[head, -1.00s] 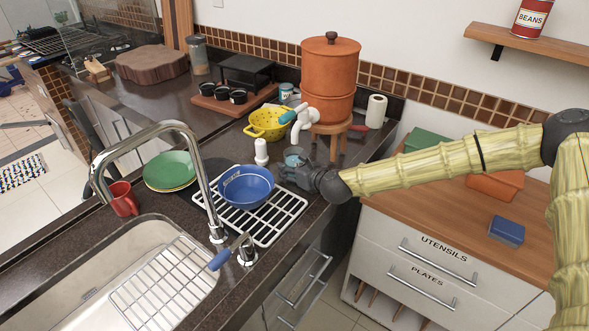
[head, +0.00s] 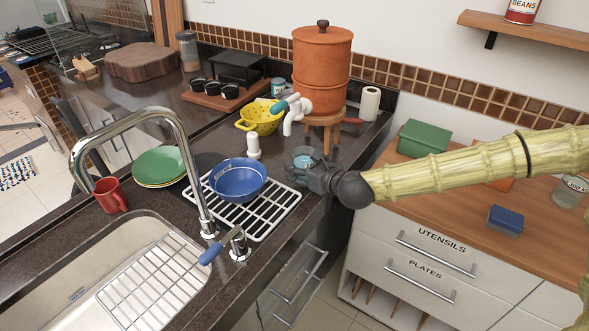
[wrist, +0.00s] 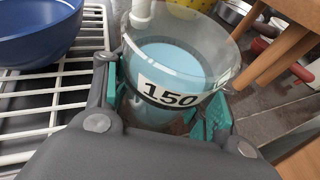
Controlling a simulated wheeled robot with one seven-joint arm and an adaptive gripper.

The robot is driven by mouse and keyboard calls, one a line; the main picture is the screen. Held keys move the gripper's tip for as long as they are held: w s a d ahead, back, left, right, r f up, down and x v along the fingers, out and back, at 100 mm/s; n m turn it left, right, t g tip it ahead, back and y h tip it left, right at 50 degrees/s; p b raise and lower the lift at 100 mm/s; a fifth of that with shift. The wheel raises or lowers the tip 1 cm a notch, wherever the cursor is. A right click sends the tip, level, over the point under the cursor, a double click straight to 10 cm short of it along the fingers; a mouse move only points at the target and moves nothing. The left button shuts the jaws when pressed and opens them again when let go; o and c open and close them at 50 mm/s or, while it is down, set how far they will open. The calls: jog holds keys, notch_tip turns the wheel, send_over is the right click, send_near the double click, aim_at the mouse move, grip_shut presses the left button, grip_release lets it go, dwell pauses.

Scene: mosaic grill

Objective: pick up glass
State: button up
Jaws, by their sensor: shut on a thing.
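The glass (head: 303,159) is a clear tumbler with light blue contents and a band reading "150", seen clearly in the wrist view (wrist: 178,72). It is upright beside the right edge of the dish rack, in front of the clay water filter. My gripper (head: 308,172) reaches it from the right. In the wrist view its two teal-padded fingers (wrist: 165,105) lie on either side of the glass, shut on it. The fingers and palm hide the glass's lower part, so I cannot tell whether its base touches the counter.
A blue bowl (head: 238,181) sits on the white wire rack (head: 272,213), left of the glass. The clay filter (head: 322,65) stands on a wooden stool behind, with a yellow colander (head: 259,118) beside it. The wooden-topped drawer cabinet (head: 470,210) is at the right.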

notch_tip(320, 180, up, 13)
jog(key=b, duration=0.1)
dwell(0.3)
jog(key=shift+a+f, duration=0.1)
jog(key=shift+a, duration=0.1)
